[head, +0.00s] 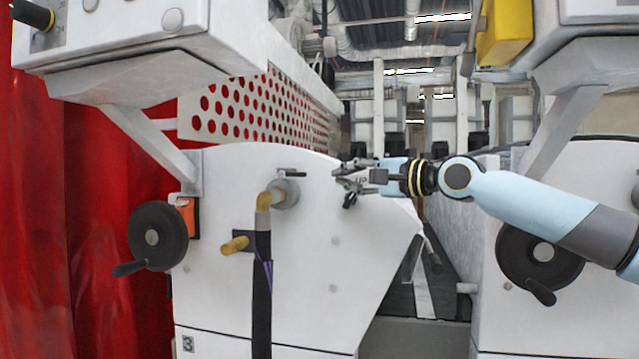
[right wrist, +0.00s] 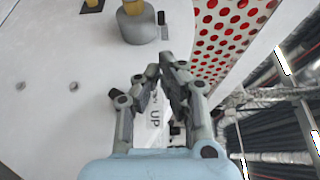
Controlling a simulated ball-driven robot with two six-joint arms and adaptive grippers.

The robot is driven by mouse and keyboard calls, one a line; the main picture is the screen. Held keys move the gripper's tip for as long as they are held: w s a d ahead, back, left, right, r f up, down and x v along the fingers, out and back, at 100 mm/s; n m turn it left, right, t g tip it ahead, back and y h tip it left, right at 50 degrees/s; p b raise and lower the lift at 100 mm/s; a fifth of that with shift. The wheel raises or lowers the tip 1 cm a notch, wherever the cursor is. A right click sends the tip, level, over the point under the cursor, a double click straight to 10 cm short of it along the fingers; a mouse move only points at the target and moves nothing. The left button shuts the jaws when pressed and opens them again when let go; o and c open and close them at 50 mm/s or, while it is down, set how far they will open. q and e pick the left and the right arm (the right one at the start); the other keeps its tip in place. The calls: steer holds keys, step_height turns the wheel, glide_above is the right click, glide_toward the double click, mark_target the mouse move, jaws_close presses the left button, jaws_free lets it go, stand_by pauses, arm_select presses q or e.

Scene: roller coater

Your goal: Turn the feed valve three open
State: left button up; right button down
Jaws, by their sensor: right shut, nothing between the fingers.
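The feed valve (head: 285,192) is a grey round fitting on the white panel marked 3, with a brass elbow and a dark hose below it. Its short black lever (head: 291,174) lies about horizontal at the top of the fitting. In the right wrist view the grey fitting (right wrist: 137,24) is at the top, with the black lever (right wrist: 161,18) beside it. My right gripper (head: 342,178) is shut and empty, to the right of the valve and apart from it. It also shows in the right wrist view (right wrist: 160,68). My left gripper is not in view.
A black handwheel (head: 157,237) stands left of the valve, and another (head: 540,252) is on the right-hand machine. A brass stub (head: 235,245) sticks out below the valve. A perforated guard (head: 260,108) rises behind the panel. The panel between gripper and valve is clear.

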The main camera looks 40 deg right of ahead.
mark_target(296, 175)
steer(key=p+x, duration=0.1)
steer(key=x, duration=0.5)
steer(key=shift+w, duration=0.1)
steer(key=shift+w+a, duration=0.15)
steer(key=shift+w, duration=0.35)
steer(key=shift+p, duration=0.3)
